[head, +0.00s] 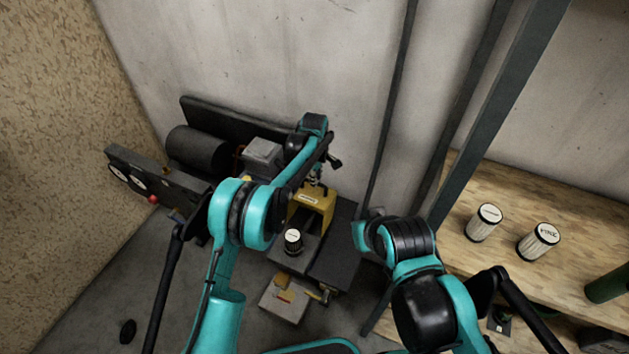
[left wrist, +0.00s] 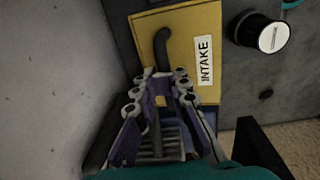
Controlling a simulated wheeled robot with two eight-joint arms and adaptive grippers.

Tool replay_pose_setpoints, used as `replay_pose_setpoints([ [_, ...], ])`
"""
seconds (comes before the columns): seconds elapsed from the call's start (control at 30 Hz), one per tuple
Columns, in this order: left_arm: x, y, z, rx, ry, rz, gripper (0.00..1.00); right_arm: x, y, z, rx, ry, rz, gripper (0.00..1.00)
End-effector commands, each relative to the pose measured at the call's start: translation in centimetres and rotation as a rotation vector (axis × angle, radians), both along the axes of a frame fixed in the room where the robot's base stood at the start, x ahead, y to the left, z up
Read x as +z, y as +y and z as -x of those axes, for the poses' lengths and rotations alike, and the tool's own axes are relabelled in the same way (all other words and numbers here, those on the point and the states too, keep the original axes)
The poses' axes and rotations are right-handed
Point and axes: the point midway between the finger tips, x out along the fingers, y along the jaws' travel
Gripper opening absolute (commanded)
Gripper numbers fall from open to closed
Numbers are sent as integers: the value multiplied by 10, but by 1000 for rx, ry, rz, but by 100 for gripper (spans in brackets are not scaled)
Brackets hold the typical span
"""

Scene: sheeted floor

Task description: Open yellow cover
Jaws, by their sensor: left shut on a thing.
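The yellow cover (head: 318,204) is a box-like lid on the dark machine beside the wall. In the left wrist view the yellow cover (left wrist: 193,25) carries a white INTAKE label (left wrist: 204,60) and a dark bent handle (left wrist: 161,45). My left gripper (left wrist: 160,84) is shut on this handle, whose lower part runs between the fingers. In the head view my left gripper (head: 318,177) is above the cover and partly hidden by its own arm. The cover looks down on the machine, but its seating is unclear. My right arm shows at the right; its gripper is not seen.
A black-and-white filter cap (head: 292,240) stands on the machine in front of the cover. A smaller unit with yellow parts (head: 285,297) is on the floor. Two white canisters (head: 484,222) (head: 538,241) stand on the wooden shelf (head: 462,189) at right. A dark post (head: 490,100) rises between.

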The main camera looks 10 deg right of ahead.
Motion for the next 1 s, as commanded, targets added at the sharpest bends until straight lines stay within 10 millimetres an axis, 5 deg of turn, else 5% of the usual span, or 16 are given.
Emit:
replay_pose_setpoints([
  [0.03,-3,-4,-1,-2,-7,9,14,0,0,0,0,0,0,0],
  [0.1,-3,-4,-1,-1,-8,8,33,0,0,0,0,0,0,0],
  [0.67,2,1,-1,2,-6,2,33,1,0,0,0,0,0,0],
  [1.0,63,2,2,1,-5,3,33,1,0,0,0,0,0,0],
])
